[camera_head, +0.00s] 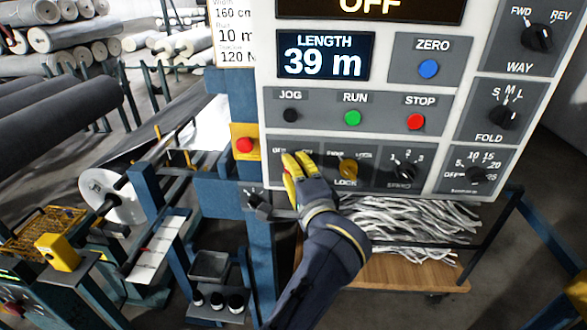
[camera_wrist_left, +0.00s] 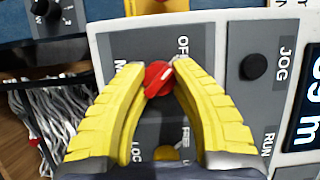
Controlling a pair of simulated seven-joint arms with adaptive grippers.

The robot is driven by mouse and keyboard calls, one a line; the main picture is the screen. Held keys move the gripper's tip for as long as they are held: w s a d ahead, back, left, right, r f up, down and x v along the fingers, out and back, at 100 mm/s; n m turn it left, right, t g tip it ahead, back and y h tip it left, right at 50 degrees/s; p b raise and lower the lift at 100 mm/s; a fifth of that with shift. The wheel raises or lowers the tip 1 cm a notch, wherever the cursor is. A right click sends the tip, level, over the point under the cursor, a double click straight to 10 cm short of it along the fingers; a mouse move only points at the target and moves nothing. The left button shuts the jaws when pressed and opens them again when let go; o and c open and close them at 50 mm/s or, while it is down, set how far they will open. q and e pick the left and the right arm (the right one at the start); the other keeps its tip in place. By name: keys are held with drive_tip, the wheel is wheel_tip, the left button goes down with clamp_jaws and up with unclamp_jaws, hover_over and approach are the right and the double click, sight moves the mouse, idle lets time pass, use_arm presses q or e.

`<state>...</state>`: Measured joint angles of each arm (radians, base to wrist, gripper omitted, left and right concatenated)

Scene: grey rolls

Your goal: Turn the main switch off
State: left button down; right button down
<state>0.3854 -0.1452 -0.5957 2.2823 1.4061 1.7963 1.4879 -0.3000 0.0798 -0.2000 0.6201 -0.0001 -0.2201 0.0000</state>
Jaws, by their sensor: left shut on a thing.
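The main switch is a red knob (camera_wrist_left: 158,78) on the grey control panel (camera_head: 262,75). It shows in the left wrist view, with a pale line running diagonally up and right, toward the side of the partly covered "OFF" label (camera_wrist_left: 183,46). My left gripper (camera_head: 296,156) has its yellow fingertips closed on either side of the knob, as the left wrist view (camera_wrist_left: 160,74) also shows. In the head view my gripper hides the knob. The top display (camera_head: 370,6) reads "OFF". My right gripper is not in view.
The yellow lock knob (camera_head: 347,168) sits just right of my gripper. The green run (camera_head: 352,118), red stop (camera_head: 415,121) and black jog (camera_head: 290,115) buttons are above. A red emergency button (camera_head: 244,145) is to the left. White strips (camera_head: 425,230) lie below the panel.

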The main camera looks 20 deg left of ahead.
use_arm(q)
drive_tip(key=shift+d+f, duration=0.15)
drive_tip(key=shift+f, duration=0.05)
drive_tip(key=c, duration=1.3)
unclamp_jaws()
drive_tip(key=shift+w, duration=0.1)
drive_tip(key=shift+c, duration=0.2)
drive_tip(key=o, duration=0.4)
drive_tip(key=shift+r, duration=0.1)
